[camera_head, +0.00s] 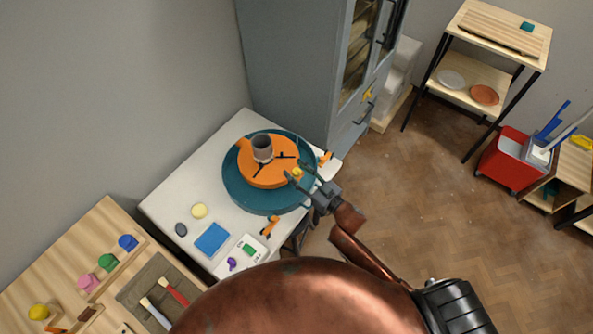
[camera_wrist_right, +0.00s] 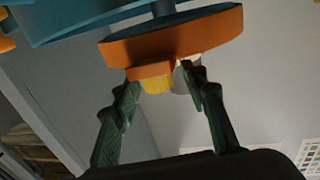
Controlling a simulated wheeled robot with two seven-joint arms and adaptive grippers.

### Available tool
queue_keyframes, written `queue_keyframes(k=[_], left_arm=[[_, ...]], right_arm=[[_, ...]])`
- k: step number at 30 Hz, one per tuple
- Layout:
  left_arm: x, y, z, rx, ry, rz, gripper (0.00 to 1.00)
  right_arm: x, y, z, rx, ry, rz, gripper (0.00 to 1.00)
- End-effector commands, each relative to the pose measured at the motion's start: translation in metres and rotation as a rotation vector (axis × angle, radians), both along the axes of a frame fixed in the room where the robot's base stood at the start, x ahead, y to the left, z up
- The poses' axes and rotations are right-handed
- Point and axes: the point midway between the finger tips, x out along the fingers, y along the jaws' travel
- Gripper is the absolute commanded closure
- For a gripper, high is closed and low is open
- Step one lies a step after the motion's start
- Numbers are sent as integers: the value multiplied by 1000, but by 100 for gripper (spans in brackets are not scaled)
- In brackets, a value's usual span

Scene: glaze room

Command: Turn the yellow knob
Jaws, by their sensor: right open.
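The yellow knob (camera_head: 297,172) sits at the right edge of the orange disc (camera_head: 262,176) on the teal wheel basin (camera_head: 236,193). In the right wrist view the yellow knob (camera_wrist_right: 158,86) shows against the orange disc (camera_wrist_right: 170,42). My right gripper (camera_head: 297,169) is open, with its fingertips on either side of the knob. In the wrist view the right gripper (camera_wrist_right: 160,78) has a finger to the left and to the right of the knob, with visible gaps. A grey cup (camera_head: 262,149) stands on the disc. My left gripper is not in view.
A grey cabinet (camera_head: 290,60) stands close behind. Floor (camera_head: 430,190) is open on the right.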

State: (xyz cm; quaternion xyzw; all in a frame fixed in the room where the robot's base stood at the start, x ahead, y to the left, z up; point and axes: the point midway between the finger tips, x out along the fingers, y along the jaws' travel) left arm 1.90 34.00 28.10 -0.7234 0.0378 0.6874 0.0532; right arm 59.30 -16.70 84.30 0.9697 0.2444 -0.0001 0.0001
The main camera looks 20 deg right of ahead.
Motion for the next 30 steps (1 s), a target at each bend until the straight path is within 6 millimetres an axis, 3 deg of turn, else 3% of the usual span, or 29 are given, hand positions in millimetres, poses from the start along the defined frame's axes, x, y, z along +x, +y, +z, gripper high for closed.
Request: queue_keyframes(k=[18,30], left_arm=[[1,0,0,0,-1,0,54],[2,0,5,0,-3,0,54]], right_arm=[[0,0,0,0,0,0,100],[0,-1,1,-5,-1,79,100]])
